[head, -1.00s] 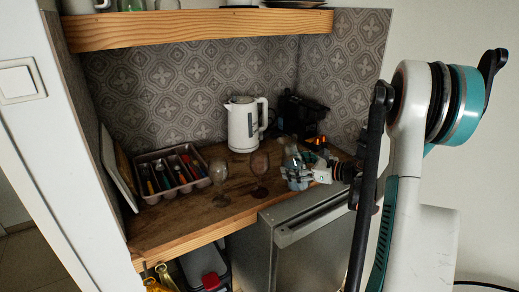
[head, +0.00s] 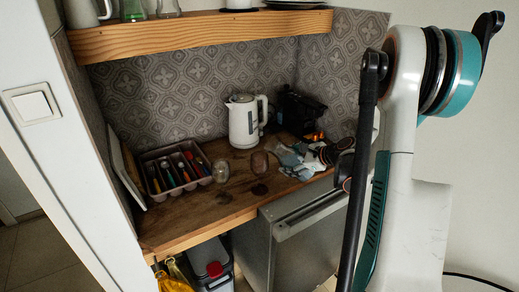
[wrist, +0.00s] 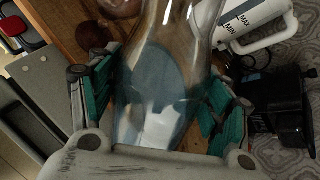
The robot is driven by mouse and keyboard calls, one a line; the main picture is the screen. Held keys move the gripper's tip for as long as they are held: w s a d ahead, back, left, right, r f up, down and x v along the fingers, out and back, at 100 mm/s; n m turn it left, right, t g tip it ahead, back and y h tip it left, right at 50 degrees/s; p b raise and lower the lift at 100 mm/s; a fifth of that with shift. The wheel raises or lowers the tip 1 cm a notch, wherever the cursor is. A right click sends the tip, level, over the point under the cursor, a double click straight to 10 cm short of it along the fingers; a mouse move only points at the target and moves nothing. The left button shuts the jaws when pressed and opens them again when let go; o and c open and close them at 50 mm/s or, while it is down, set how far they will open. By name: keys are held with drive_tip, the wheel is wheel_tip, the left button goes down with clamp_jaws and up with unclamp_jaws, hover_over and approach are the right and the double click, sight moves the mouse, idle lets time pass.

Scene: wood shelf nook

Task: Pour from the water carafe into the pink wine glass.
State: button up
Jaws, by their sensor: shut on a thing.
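The pink wine glass (head: 259,161) stands upright on the wooden counter; its upper edge also shows at the top of the wrist view (wrist: 120,7). The clear glass water carafe (head: 288,157) is tilted to the left, its upper end near the right side of the pink glass. Whether it touches the glass, or any water is flowing, I cannot tell. In the wrist view the carafe (wrist: 160,65) fills the middle, with bluish water inside. My gripper (head: 305,158) is shut around the carafe's body, one finger on each side (wrist: 165,110).
A clear glass (head: 221,171) stands left of the pink one. A white kettle (head: 243,123) and a black appliance (head: 297,112) stand behind. A cutlery tray (head: 150,160) is at left. A wooden shelf (head: 200,34) hangs above; a metal-fronted appliance (head: 300,235) is below.

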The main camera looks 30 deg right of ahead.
sight(295, 149)
drive_tip(key=shift+d+r+h+p, duration=0.1)
drive_tip(key=shift+r+h+p, duration=0.25)
drive_tip(key=shift+r, duration=0.1)
drive_tip(key=shift+f, duration=0.15)
drive_tip(key=shift+s+d+r+n+g+h+p, duration=0.15)
drive_tip(key=shift+r+n+g+h+p, duration=0.4)
drive_tip(key=shift+p, duration=0.65)
drive_tip(key=shift+s+d+r+n+g+h+p, duration=0.15)
drive_tip(key=shift+d+r+h+p, duration=0.15)
drive_tip(key=shift+r+p, duration=0.7)
drive_tip(key=shift+r+n+g+h+p, duration=0.35)
drive_tip(key=shift+r+h+p, duration=0.3)
drive_tip(key=shift+p, duration=1.05)
idle(0.4)
drive_tip(key=shift+r+p, duration=0.15)
drive_tip(key=shift+p, duration=0.2)
drive_tip(key=shift+w+a+r+n+g+h+p, duration=0.1)
drive_tip(key=shift+a+r+n+g+h+p, duration=0.15)
drive_tip(key=shift+r+h, duration=0.15)
drive_tip(key=shift+w+a+r+n+g+h+p, duration=0.1)
drive_tip(key=shift+r+g+h, duration=0.1)
drive_tip(key=shift+r+h, duration=0.2)
idle(1.9)
